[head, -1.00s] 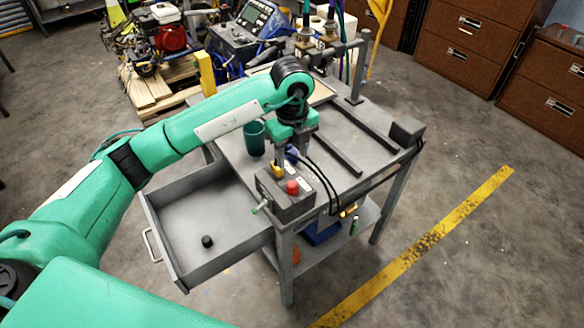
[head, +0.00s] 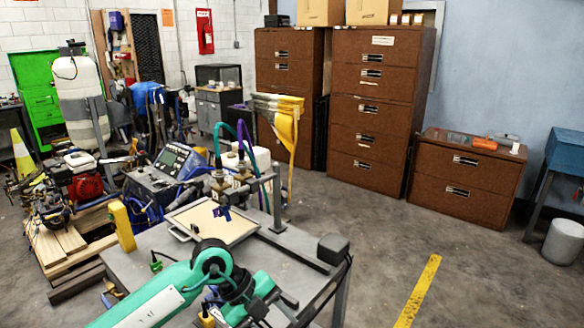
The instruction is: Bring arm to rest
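My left arm comes in from the bottom left of the head view, over the near part of the grey metal cart (head: 135,260). Its green-and-black wrist is bent down at the bottom edge, with the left gripper (head: 262,291) below it. The fingertips are not clear, being partly hidden by the wrist and cut by the frame edge, so I cannot tell whether they are open or hold anything. My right gripper is not in view.
Brown filing cabinets (head: 372,110) line the back wall. The floor at right, with a yellow line (head: 420,288), is clear.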

